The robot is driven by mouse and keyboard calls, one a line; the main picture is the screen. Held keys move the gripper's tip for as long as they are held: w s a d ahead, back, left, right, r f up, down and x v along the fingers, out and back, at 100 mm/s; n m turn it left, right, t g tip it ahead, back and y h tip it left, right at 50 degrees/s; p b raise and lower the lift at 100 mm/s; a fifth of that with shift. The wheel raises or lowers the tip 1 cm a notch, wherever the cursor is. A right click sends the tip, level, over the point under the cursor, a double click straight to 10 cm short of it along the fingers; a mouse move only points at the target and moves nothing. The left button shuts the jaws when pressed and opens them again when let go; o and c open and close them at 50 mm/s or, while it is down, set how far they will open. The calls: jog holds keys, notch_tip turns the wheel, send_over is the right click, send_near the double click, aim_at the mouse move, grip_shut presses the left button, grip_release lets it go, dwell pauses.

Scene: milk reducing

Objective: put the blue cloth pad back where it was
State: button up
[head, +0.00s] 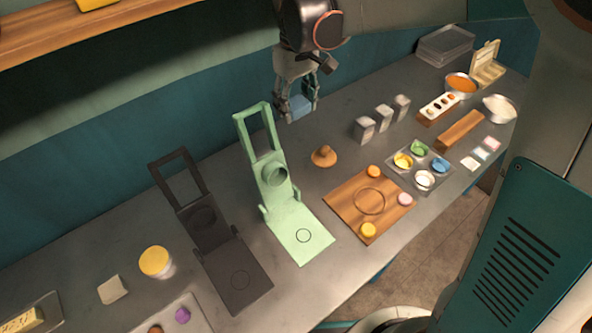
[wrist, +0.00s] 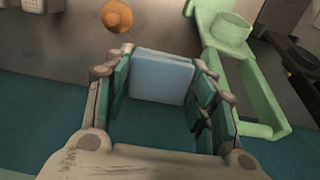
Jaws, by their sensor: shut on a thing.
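The blue cloth pad (head: 301,107) is held in my gripper (head: 297,110), above the back part of the counter near the wall. In the wrist view the light blue pad (wrist: 161,76) sits between the teal fingers of my gripper (wrist: 155,85), which are closed on its sides. In the head view the pad hangs to the right of the light green press's upright frame and appears clear of the counter. A white cloth pad (head: 113,290) lies on the counter at the lower left.
The green press (head: 300,238) and the dark press (head: 238,275) stand open on the counter (head: 330,290). A brown knobbed piece (head: 323,156), grey blocks (head: 384,118), a wooden board (head: 345,208) and a tray of bowls (head: 440,180) lie to the right. Bare counter shows around the knobbed piece.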

aim_at(297, 176)
notch_tip(297, 176, down, 26)
jog(key=b, duration=0.6)
jog(key=shift+d+f, duration=0.1)
jog(key=shift+f, duration=0.1)
jog(key=shift+f, duration=0.1)
jog(key=o, duration=1.1)
notch_tip(297, 176, up, 12)
jog(key=p, duration=0.3)
